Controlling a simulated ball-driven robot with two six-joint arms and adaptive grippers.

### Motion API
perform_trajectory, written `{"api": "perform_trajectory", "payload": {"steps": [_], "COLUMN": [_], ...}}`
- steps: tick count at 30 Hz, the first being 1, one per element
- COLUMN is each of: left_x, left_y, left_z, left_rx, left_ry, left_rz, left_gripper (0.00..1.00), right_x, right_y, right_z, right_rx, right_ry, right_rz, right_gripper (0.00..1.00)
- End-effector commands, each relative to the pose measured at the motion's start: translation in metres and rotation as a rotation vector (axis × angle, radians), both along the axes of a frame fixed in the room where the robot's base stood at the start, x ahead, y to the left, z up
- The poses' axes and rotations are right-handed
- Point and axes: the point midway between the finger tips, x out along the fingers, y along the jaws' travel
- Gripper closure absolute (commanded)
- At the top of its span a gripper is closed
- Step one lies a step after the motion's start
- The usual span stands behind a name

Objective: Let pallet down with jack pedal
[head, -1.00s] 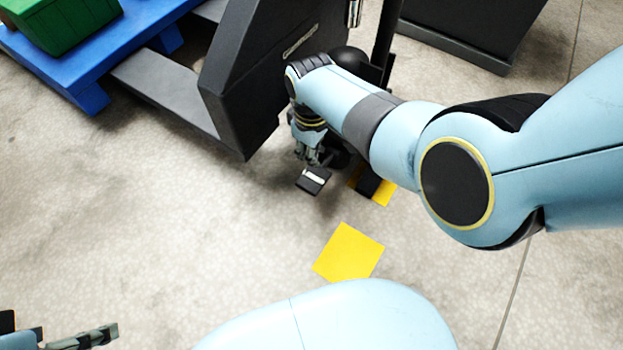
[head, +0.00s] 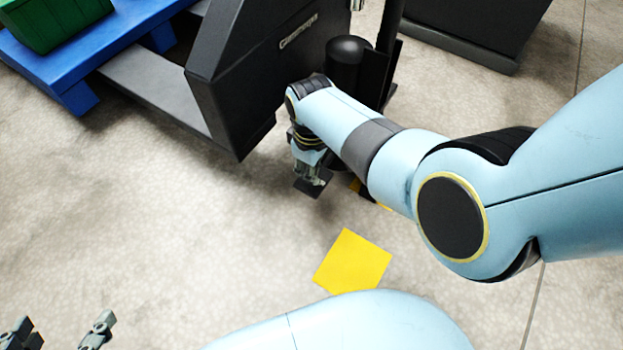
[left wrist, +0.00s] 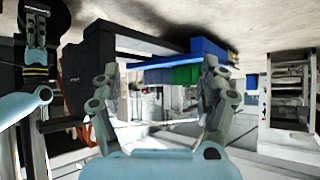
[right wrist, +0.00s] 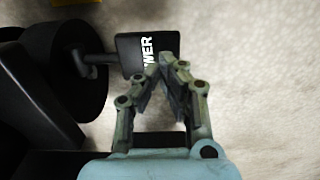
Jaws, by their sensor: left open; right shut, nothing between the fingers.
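The black pedal (right wrist: 148,52) with white lettering, partly hidden by my fingers, sticks out from a wheel at the jack's base. It also shows in the head view (head: 309,187) below my right gripper. My right gripper (right wrist: 168,64) is shut and empty, its tips at the pedal's edge; I cannot tell whether they touch it. It shows in the head view (head: 315,176) too. The dark jack (head: 255,75) has a grey fork (head: 160,98) reaching under the blue pallet (head: 85,65) at upper left. My left gripper (head: 65,328) is open and empty at the lower left, away from the jack.
A green crate (head: 48,22) stands on the pallet. A yellow square (head: 352,262) marks the floor, and another yellow patch is mostly hidden behind my right arm. A dark box-like object (head: 478,38) stands at upper right. The floor at left is clear.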

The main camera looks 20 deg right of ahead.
Motion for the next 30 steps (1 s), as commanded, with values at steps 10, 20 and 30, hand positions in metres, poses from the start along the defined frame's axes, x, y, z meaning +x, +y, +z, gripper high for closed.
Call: {"api": "perform_trajectory", "payload": {"steps": [10, 20, 30], "left_x": [0.030, 0.051, 0.052], "left_y": [-0.006, -0.010, -0.010], "left_z": [0.029, 0.061, 0.064], "left_rx": [-0.005, -0.007, -0.007], "left_ry": [-0.292, -0.464, -0.476], "left_rz": [-0.030, -0.049, -0.050], "left_gripper": [0.23, 0.23, 0.23], "right_x": [-0.001, 0.000, 0.000], "right_y": [0.000, 0.000, 0.000], "right_z": [-0.021, -0.027, -0.027], "right_rx": [0.000, 0.000, 0.001], "right_ry": [0.003, 0.000, -0.001], "right_rz": [0.000, 0.000, -0.001], "right_gripper": [1.00, 1.00, 1.00]}}
